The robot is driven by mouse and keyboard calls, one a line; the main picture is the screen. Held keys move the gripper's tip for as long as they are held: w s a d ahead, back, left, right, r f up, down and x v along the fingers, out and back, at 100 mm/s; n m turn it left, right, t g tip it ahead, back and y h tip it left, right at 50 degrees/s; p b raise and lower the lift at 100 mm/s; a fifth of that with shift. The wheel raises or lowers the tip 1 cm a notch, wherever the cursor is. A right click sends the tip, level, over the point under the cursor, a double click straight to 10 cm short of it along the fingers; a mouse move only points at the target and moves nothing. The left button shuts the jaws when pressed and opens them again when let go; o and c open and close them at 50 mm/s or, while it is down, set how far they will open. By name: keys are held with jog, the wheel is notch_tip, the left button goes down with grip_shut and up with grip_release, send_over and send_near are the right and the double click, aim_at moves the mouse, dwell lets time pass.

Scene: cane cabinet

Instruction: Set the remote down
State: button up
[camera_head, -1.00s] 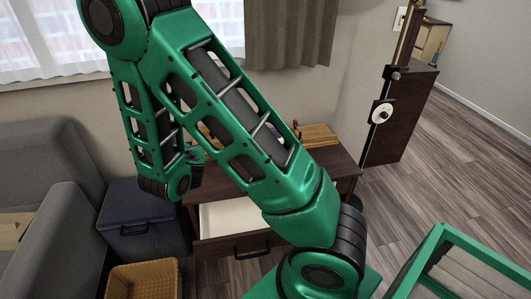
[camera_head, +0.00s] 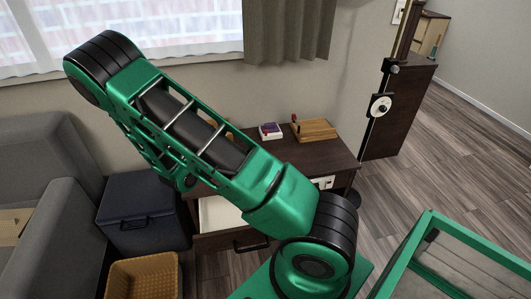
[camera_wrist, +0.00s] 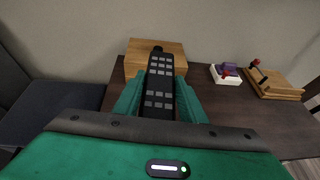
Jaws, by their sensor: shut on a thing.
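The remote (camera_wrist: 159,68) is black with rows of grey buttons and shows in the wrist view. My gripper (camera_wrist: 160,90) is shut on it, with a green finger on each side. The remote points away from the wrist, its far end in front of a light wooden box (camera_wrist: 172,49) on the dark cabinet top (camera_wrist: 228,106). The gap between the remote and the cabinet top cannot be judged. In the head view my arm hides the gripper and the remote; the dark wooden cabinet (camera_head: 322,152) stands behind the arm.
A drawer (camera_head: 220,214) is open below. A dark blue box (camera_head: 140,215) and wicker basket (camera_head: 143,279) stand left. Bare top lies in front of the tray.

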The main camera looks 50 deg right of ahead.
jog(key=d+f+m+g+h, duration=0.2)
jog(key=d+f, duration=0.1)
jog(key=d, duration=0.5)
jog(key=d+f+m+g+h, duration=0.15)
jog(key=d+f, duration=0.25)
jog(key=d, duration=0.5)
jog(key=shift+t+y, duration=0.25)
jog(key=s+d+f, duration=0.2)
jog(key=d, duration=0.1)
jog(key=s+d+f, duration=0.2)
jog(key=s+d, duration=0.1)
jog(key=s+d+f, duration=0.2)
jog(key=s+d, duration=0.1)
jog(key=shift+f, duration=0.4)
jog(key=shift+d+f, duration=0.1)
jog(key=shift+f, duration=1.95)
jog(key=o, duration=1.1)
